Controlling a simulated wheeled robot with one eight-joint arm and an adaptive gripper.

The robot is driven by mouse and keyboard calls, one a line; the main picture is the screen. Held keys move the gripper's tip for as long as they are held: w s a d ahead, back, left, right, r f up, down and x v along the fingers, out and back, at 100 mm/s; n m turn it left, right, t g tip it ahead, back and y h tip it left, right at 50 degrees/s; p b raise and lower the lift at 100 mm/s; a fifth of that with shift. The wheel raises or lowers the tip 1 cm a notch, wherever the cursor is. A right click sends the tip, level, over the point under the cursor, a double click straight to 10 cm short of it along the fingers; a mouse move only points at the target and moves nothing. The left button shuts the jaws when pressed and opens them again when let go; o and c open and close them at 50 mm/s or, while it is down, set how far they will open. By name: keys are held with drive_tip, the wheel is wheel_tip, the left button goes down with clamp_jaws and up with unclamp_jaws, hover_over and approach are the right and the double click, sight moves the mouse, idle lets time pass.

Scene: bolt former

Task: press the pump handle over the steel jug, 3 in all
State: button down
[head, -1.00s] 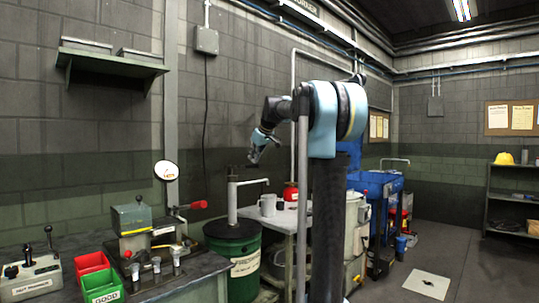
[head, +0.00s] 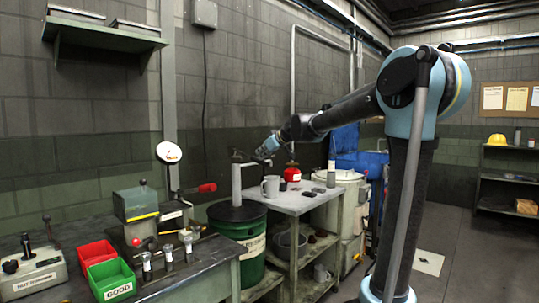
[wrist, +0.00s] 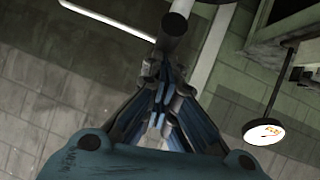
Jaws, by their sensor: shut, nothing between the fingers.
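The pump stands on a green drum (head: 238,235), with a pale upright post (head: 237,182) and a dark handle (head: 237,156) at its top. The steel jug (head: 270,187) is a grey mug-like vessel, upright on a side table just right of the post; its contents are not visible. My gripper (head: 259,156) is close beside the pump top, to the right of the handle. In the wrist view my gripper (wrist: 163,78) has its fingers together and holds nothing. A dark round-ended bar (wrist: 176,26), seemingly the handle, lies just beyond the fingertips; I cannot tell whether they touch.
A red can (head: 292,174) and small items stand behind the jug on the side table (head: 308,203). At left, a bench carries a press (head: 140,212), a red bin (head: 94,252) and a green bin (head: 110,278). A round gauge (head: 169,152) stands left of the pump.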

drive_tip(key=shift+s+f, duration=0.2)
drive_tip(key=shift+f, duration=0.1)
drive_tip(key=shift+r, duration=0.1)
drive_tip(key=shift+w+r, duration=0.1)
drive_tip(key=shift+r, duration=0.1)
drive_tip(key=s+d+r, duration=0.6)
drive_tip(key=s+r, duration=0.1)
drive_tip(key=r, duration=0.2)
idle(0.8)
drive_tip(key=w+r+m+g, duration=0.1)
drive_tip(key=w+r, duration=0.2)
drive_tip(key=r, duration=0.2)
drive_tip(key=w+r+m+g+y, duration=0.1)
drive_tip(key=w+r, duration=0.2)
drive_tip(key=r, duration=0.3)
drive_tip(key=shift+w+d+r+m, duration=0.15)
drive_tip(key=shift+d+r+m, duration=0.05)
drive_tip(key=shift+r+m, duration=0.1)
drive_tip(key=shift+f, duration=0.1)
